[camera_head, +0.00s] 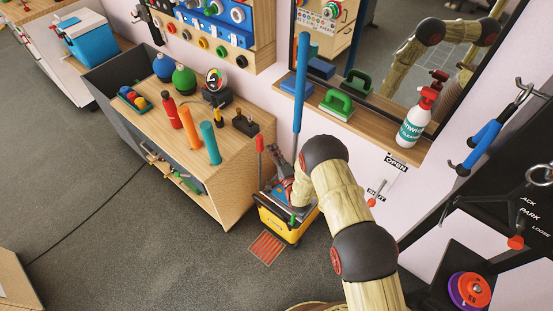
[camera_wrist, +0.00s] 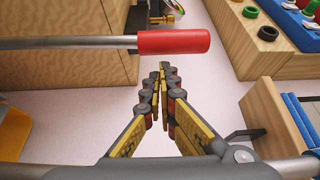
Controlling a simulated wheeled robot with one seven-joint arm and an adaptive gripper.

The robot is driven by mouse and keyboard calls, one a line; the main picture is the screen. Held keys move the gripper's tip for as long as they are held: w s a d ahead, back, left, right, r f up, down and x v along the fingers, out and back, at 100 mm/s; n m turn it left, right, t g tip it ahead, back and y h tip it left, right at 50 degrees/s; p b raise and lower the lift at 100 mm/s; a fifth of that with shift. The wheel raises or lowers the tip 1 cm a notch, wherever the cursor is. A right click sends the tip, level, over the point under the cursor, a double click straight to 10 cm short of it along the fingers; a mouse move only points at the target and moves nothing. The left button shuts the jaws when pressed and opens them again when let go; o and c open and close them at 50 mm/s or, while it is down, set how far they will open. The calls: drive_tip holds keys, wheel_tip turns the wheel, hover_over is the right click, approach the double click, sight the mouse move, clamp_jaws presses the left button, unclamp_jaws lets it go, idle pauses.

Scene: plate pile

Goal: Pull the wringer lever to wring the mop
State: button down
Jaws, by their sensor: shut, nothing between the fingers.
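The yellow mop bucket (camera_head: 277,226) stands on the floor beside the wooden cabinet, and the mop's blue handle (camera_head: 300,85) rises above it. The wringer lever (camera_head: 259,145) stands about upright at the bucket's left side, with a red grip on a thin rod. In the wrist view the lever's red grip (camera_wrist: 174,42) and grey rod enter from the left, just beyond my fingertips in the picture. My gripper (camera_wrist: 162,76) is shut and empty, apart from the grip. In the head view my gripper is over the bucket, partly hidden by my arm.
The wooden cabinet (camera_head: 235,180) with bottles and tubes on top stands left of the bucket. A ledge (camera_head: 365,122) with a green-handled block and a spray bottle (camera_head: 416,115) runs under the mirror. A red striped floor mark (camera_head: 267,247) lies before the bucket. Floor at left is open.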

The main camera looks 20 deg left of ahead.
sight(259, 148)
drive_tip(key=shift+x, duration=1.3)
drive_tip(key=shift+n+y, duration=0.3)
drive_tip(key=shift+n, duration=0.5)
drive_tip(key=s, duration=0.1)
drive_tip(key=s+a, duration=0.1)
drive_tip(key=s, duration=0.1)
drive_tip(key=s+a, duration=0.1)
drive_tip(key=s, duration=0.1)
drive_tip(key=shift+s+a+r+b, duration=0.2)
drive_tip(key=shift+s+a+b, duration=0.05)
drive_tip(key=shift+b, duration=0.15)
drive_tip(key=s+a+f+b, duration=0.2)
drive_tip(key=s+a+f, duration=0.1)
drive_tip(key=s, duration=0.5)
drive_tip(key=s+a+f+b, duration=0.3)
drive_tip(key=s+f, duration=0.3)
drive_tip(key=s, duration=0.3)
drive_tip(key=s+a+f+b, duration=0.3)
drive_tip(key=s+a+f, duration=0.1)
drive_tip(key=s, duration=0.5)
drive_tip(key=shift+a+f, duration=0.25)
drive_tip(key=shift+a, duration=0.05)
drive_tip(key=shift+s+f, duration=0.1)
drive_tip(key=shift+s, duration=0.05)
